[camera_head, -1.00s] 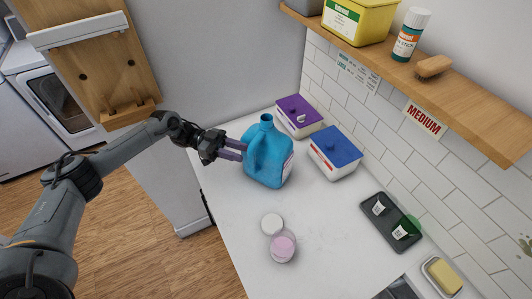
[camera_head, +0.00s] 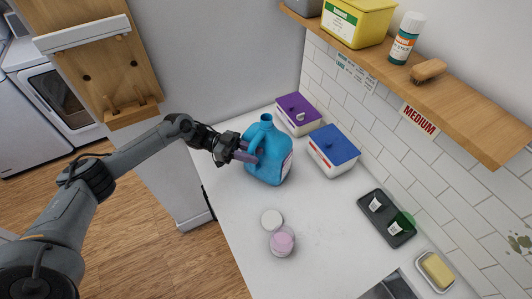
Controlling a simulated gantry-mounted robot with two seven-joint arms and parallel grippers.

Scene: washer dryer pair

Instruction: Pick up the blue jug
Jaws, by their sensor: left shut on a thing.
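The blue jug (camera_head: 272,160) stands upright on the white counter (camera_head: 322,225), with its handle on the left side and a pale label partly showing on its right. My left gripper (camera_head: 247,153) comes in from the left at handle height and is shut on the jug's handle. The fingertips are partly hidden against the jug. The jug's base looks to be on the counter; I see no clear gap under it. My right gripper does not show.
A purple-lidded box (camera_head: 298,112) and a blue-lidded box (camera_head: 334,150) stand close behind and right of the jug. A black tray (camera_head: 386,217) lies right. A wooden shelf (camera_head: 450,95) overhangs the back.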

